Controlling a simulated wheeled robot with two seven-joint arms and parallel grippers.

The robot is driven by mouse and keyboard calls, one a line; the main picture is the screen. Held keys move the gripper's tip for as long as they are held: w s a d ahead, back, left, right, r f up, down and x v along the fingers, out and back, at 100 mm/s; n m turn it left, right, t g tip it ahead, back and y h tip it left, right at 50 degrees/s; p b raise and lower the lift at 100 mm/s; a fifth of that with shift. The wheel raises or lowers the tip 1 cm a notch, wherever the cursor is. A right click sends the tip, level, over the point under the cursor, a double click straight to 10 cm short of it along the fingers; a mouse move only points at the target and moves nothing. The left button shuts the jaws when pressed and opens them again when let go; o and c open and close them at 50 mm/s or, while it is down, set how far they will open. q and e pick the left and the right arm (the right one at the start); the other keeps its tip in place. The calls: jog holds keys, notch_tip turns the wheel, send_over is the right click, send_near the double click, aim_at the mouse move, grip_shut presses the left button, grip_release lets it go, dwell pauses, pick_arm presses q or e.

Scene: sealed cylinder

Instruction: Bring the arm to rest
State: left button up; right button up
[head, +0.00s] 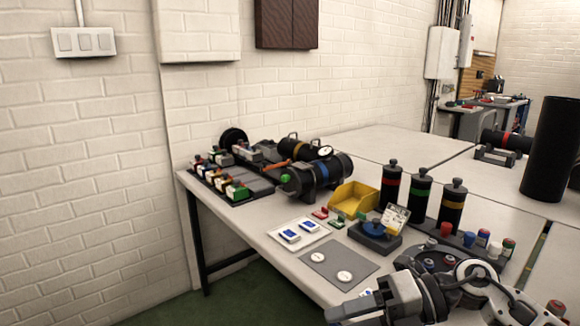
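My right arm comes in from the lower right. Its gripper (352,309) points left at the bottom edge, at the table's (408,262) front edge. Its fingers are small and partly cut off, so I cannot tell whether they are open or shut. No held thing is clear. My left arm and gripper are not in view. A dark horizontal cylinder (326,172) with a blue band and a gauge rests in a cradle at the table's middle. Three upright black cylinders with a red (391,183), a green (419,190) and a yellow band (453,201) stand to its right.
A grey mat (339,277) with two white discs and a white tray (300,242) with blue-and-white pieces lie near the front. A yellow bin (353,199), a blue-topped device (374,236) and several small capped containers (493,250) stand close to my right arm. A tall black cylinder (551,150) stands at right.

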jog(key=s+d+f+m+t+h, duration=0.2)
jog(key=s+f+m+t+h, duration=0.3)
jog(key=f+m, duration=0.6)
jog(key=s+d+f+m+t+h, duration=0.3)
jog(key=s+f+m+t+h, duration=0.2)
jog(key=m, duration=2)
jog(key=s+f+h, duration=0.1)
jog(key=s+f, duration=0.2)
jog(key=f, duration=0.3)
jog(key=shift+f+t, duration=0.25)
jog(key=shift+t, duration=0.05)
